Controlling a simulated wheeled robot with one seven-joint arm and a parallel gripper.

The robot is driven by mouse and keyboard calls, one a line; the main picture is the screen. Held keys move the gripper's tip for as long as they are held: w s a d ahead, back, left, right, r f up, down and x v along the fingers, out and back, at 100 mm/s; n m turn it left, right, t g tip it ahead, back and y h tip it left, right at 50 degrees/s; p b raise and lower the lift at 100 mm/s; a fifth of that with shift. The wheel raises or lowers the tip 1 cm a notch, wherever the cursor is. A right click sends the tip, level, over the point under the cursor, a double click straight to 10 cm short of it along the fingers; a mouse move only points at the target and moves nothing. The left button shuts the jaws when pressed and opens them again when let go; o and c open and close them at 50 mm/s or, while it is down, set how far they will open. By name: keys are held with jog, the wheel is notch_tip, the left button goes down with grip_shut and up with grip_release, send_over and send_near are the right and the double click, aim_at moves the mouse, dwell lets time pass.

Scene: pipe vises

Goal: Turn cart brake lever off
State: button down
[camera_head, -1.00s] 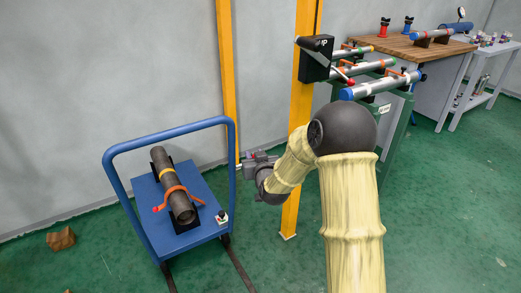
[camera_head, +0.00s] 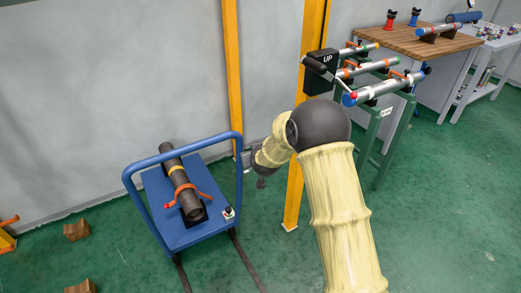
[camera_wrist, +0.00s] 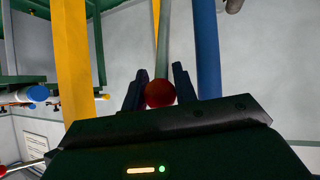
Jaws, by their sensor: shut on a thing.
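The blue cart (camera_head: 158,222) stands at the left, its tubular handle (camera_head: 182,146) raised. In the wrist view a red ball knob (camera_wrist: 160,94) sits between the two dark fingers of my gripper (camera_wrist: 161,88). A grey-green rod (camera_wrist: 163,40) runs away behind it; knob and rod look like the brake lever. My gripper is shut on the knob. In the head view my gripper (camera_head: 246,158) is beside the right post of the handle. The lever is too small or hidden there to make out. The blue handle tube (camera_wrist: 207,50) is right of the fingers in the wrist view.
A dark pipe (camera_head: 190,205) with an orange strap lies on the cart. A small box (camera_head: 228,212) sits at its front right corner. A yellow post (camera_head: 294,205) stands close right of my gripper. Pipe vises (camera_head: 322,78) stand behind my arm.

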jog(key=shift+w, duration=0.1)
dwell(0.3)
jog(key=c, duration=1.1)
grip_release()
jog(key=shift+d+f+b, duration=0.1)
jog(key=shift+f+b, duration=0.05)
jog(key=shift+b, duration=0.2)
